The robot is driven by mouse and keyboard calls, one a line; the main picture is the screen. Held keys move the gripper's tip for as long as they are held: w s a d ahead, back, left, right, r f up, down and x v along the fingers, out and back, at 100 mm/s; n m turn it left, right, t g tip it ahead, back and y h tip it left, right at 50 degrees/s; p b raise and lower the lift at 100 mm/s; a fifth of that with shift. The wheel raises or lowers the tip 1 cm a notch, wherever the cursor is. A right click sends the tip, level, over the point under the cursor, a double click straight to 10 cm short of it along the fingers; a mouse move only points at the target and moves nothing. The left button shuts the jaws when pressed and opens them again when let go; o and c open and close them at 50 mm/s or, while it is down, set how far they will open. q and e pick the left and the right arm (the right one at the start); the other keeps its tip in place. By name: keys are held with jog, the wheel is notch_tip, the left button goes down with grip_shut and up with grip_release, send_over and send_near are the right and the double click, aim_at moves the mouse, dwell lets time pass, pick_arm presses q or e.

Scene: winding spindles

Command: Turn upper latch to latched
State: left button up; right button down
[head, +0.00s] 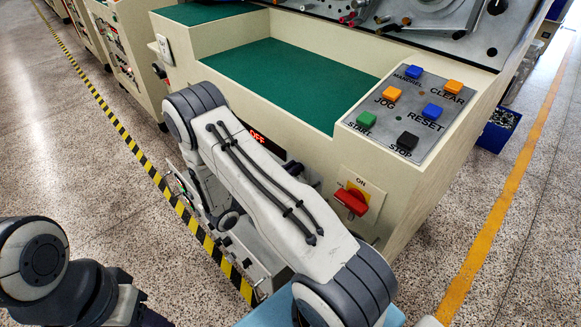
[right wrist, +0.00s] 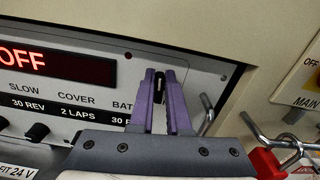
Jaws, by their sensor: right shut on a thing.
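In the right wrist view my right gripper (right wrist: 160,76) has its two purple fingers closed around a small black piece with a pale edge (right wrist: 159,91), which I take to be the upper latch. It stands upright between the fingers, near the upper right part of the grey panel (right wrist: 95,52). Its lower part is hidden by the fingers, so its exact angle is hard to tell. In the head view my right arm covers most of this panel and the gripper. My left arm shows at the lower left, but its gripper is out of the picture.
A red OFF display (right wrist: 50,65) and black knobs (right wrist: 38,131) are left of the gripper. A metal handle (right wrist: 207,115) and a metal loop by a red part (right wrist: 264,160) lie right. A red main switch (head: 351,201) and button panel (head: 405,115) are on the cream machine.

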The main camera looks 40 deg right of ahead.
jog(key=n+p, duration=0.1)
jog(key=n, duration=0.1)
jog(key=n+p, duration=0.1)
jog(key=n, duration=0.2)
jog(key=w+n+p, duration=0.1)
jog(key=n, duration=0.2)
jog(key=shift+a+f+p, duration=0.1)
jog(key=shift+f+p, duration=0.1)
jog(key=shift+p, duration=0.15)
jog(key=shift+w+f+n+p, duration=0.1)
jog(key=shift+f+n+p, duration=0.15)
jog(key=shift+n, duration=1.15)
jog(key=shift+w+f+n+p, duration=0.15)
jog(key=shift+f+n+p, duration=0.05)
jog(key=shift+n, duration=1.2)
jog(key=shift+w+f+n+p, duration=0.1)
jog(key=shift+f+n+p, duration=0.15)
jog(key=shift+n, duration=1.45)
jog(key=c, duration=0.9)
grip_release()
